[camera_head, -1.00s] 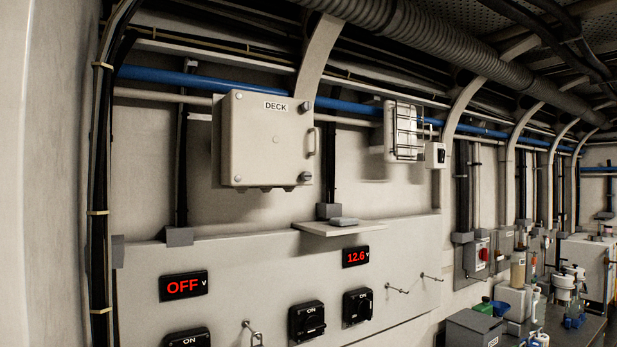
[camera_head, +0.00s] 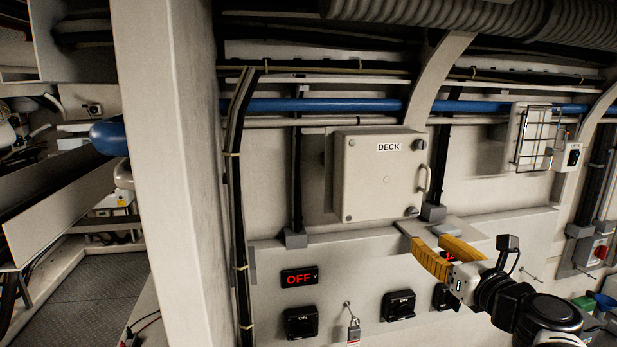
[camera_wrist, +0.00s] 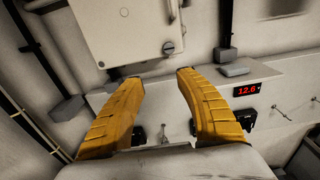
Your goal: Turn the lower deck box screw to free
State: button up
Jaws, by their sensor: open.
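The deck box (camera_head: 380,180) is a pale wall cabinet labelled DECK, with its door shut. Its lower deck box screw (camera_head: 412,211) is a dark-and-grey round head at the door's lower right corner, below the door handle (camera_head: 427,180). The screw also shows in the wrist view (camera_wrist: 168,48), top centre. My gripper (camera_head: 430,241), with two yellow fingers, is open and empty below and in front of the box's lower right corner. In the wrist view my fingertips (camera_wrist: 160,77) spread apart below the screw, not touching it.
A small shelf (camera_head: 402,228) juts from the wall below the box, close behind my fingers. A panel with rotary switches (camera_head: 398,306) and red displays (camera_head: 299,276) lies below. A caged white fixture (camera_head: 533,137) is at right. A pale column (camera_head: 165,180) stands at left.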

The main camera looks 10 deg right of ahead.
aim_at(415, 213)
jog(key=w, duration=0.3)
jog(key=w+d+r+m+p, duration=0.1)
jog(key=w, duration=0.3)
jog(key=w+d+r+m, duration=0.1)
jog(key=w, duration=0.3)
jog(key=shift+t+h, duration=0.3)
jog(key=shift+s, duration=0.1)
grip_shut()
